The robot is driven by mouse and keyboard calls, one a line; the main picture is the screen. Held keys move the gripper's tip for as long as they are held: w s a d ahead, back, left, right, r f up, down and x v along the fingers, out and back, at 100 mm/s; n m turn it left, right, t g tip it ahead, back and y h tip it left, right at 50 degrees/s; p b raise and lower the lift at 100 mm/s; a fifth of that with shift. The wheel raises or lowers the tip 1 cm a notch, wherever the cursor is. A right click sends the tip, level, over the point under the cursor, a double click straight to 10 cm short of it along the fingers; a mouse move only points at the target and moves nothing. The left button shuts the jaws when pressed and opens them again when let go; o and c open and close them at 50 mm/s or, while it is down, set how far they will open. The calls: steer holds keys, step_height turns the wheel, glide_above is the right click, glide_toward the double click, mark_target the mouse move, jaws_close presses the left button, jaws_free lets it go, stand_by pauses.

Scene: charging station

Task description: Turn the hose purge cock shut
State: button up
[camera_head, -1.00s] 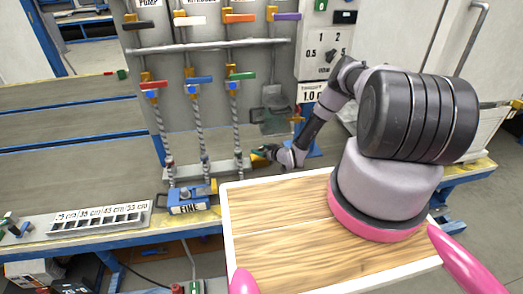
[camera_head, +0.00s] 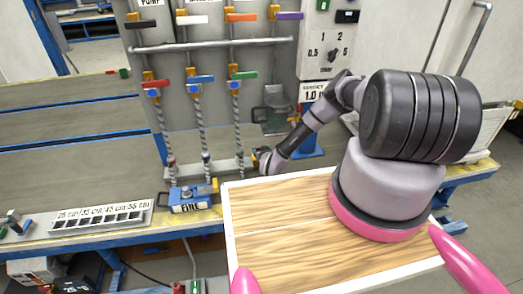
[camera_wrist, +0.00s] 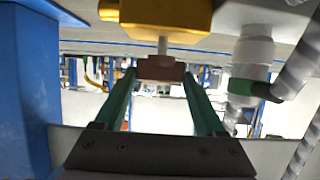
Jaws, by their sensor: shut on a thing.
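The purge cock shows in the wrist view as a yellow valve body (camera_wrist: 165,14) with a short pale stem and a brown-red handle (camera_wrist: 160,68). The two green fingers of my gripper (camera_wrist: 159,74) stand on either side of this handle and are shut on it. In the head view my gripper (camera_head: 262,160) is low at the back of the bench, right of the hose ends. There it hides the cock. I cannot tell from this how far the handle is turned.
Several twisted hoses (camera_head: 237,120) hang left of my gripper below red, blue and green valve levers. A blue box marked FINE (camera_head: 188,200) sits on the bench. In the wrist view a blue block (camera_wrist: 24,90) stands close at left and a grey fitting (camera_wrist: 252,58) at right.

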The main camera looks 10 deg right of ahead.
steer(key=o, duration=1.3)
steer(key=v, duration=1)
steer(key=shift+s+r, duration=0.2)
steer(key=shift+s, duration=0.15)
